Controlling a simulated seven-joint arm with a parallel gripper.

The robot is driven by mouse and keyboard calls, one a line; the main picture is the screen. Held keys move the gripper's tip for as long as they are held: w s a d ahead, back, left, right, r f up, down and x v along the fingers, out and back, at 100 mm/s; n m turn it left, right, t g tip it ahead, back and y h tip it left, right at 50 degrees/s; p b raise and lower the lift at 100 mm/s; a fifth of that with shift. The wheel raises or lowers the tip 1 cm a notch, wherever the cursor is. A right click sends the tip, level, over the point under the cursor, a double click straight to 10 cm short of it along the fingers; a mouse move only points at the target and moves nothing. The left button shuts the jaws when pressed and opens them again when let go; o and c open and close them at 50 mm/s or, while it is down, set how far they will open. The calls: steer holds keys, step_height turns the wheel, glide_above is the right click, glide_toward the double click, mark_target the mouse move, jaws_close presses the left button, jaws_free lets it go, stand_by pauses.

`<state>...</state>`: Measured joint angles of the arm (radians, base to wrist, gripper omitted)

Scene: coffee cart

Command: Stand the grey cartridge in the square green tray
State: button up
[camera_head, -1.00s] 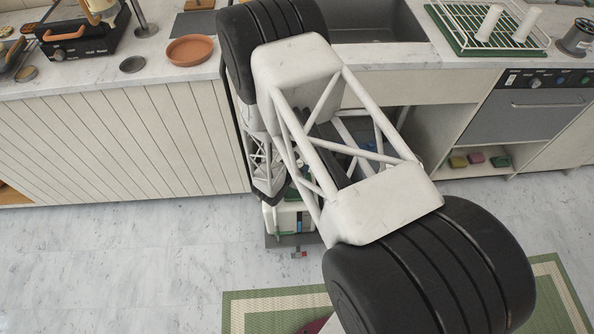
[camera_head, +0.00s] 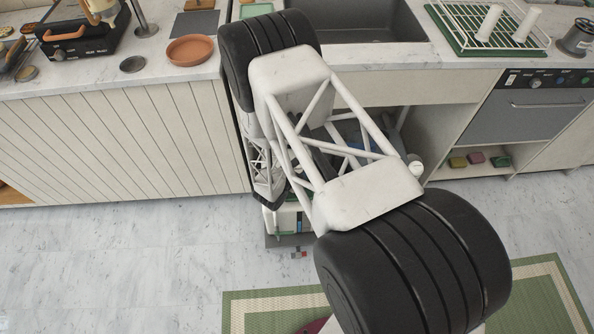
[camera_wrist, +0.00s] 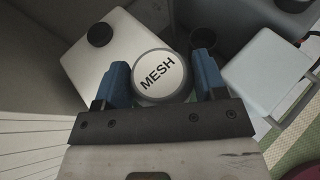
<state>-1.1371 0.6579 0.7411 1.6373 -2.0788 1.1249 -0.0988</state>
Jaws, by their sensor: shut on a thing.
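In the wrist view my gripper (camera_wrist: 160,64) has its two blue fingers on either side of a round grey-rimmed cartridge (camera_wrist: 161,83). Its pale end faces the camera and reads MESH; the rest of its body is hidden below. My gripper is shut on it, low in the cabinet among containers. In the head view my own arm covers the gripper and cartridge. A pale square tray with a green edge (camera_head: 256,10) lies on the counter left of the sink, partly cut off by the picture's top edge and my arm.
A white jug with a black cap (camera_wrist: 103,62) stands left of the cartridge, and a pale container (camera_wrist: 268,78) stands to the right. A dark round opening (camera_wrist: 203,38) is close to the right finger. On the counter are a terracotta dish (camera_head: 190,50) and the sink (camera_head: 370,25).

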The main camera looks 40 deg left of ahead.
steer(key=o, duration=1.4)
steer(key=shift+o, duration=0.2)
steer(key=shift+r, duration=0.1)
steer(key=shift+s+r, duration=0.1)
steer(key=v, duration=1.1)
steer(key=shift+s, duration=0.4)
steer(key=shift+r, duration=0.15)
